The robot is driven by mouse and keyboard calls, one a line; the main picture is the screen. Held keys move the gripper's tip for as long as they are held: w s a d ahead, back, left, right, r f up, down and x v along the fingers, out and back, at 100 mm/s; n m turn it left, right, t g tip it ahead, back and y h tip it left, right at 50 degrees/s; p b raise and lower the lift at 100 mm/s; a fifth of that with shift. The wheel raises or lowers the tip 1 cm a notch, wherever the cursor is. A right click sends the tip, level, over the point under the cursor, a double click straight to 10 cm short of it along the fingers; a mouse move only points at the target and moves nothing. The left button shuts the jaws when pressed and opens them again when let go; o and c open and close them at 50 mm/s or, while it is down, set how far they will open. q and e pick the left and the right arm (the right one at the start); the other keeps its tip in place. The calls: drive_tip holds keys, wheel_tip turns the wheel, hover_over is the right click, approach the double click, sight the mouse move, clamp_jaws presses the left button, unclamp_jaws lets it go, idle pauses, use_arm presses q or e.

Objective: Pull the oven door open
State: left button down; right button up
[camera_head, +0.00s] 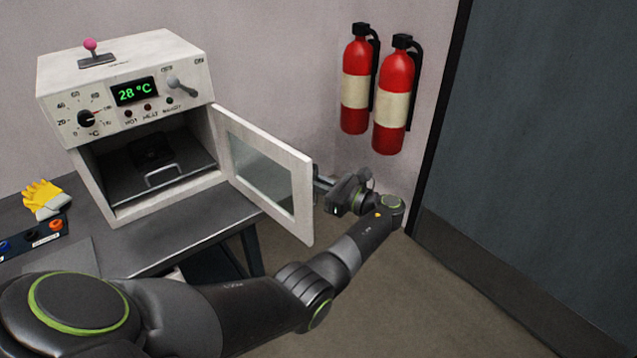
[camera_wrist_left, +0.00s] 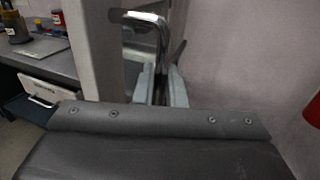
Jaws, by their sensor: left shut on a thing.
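The white oven (camera_head: 66,100) stands on the table with its door (camera_head: 297,170) swung wide open, hinged on the right side. The door has a glass window (camera_head: 258,172). My left arm reaches across the front, and my left gripper (camera_head: 326,186) is at the outer side of the door near its free edge. In the left wrist view my left gripper (camera_wrist_left: 164,78) is shut on the metal door handle (camera_wrist_left: 142,18). The door hides the handle and fingertips in the head view. My right gripper is not in view.
Inside the oven is a dark tray with a metal handle (camera_head: 163,172). Yellow gloves (camera_head: 42,193) and a dark rack (camera_head: 35,237) lie on the table (camera_head: 190,238). Two red extinguishers (camera_head: 393,100) hang on the wall behind my wrist. Floor right of the table is clear.

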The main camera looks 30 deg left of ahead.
use_arm(q)
drive_tip(key=shift+s, duration=0.1)
drive_tip(key=c, duration=1.9)
unclamp_jaws()
drive_tip(key=shift+c, duration=0.2)
drive_tip(key=o, duration=0.3)
drive_tip(key=shift+a, duration=0.25)
drive_tip(key=shift+d, duration=0.15)
drive_tip(key=d+b, duration=0.1)
drive_tip(key=d, duration=0.4)
drive_tip(key=d+b, duration=0.2)
drive_tip(key=d, duration=0.4)
drive_tip(key=s+d+b, duration=0.1)
drive_tip(key=d, duration=0.5)
drive_tip(key=shift+d+b, duration=0.1)
drive_tip(key=shift+b, duration=0.25)
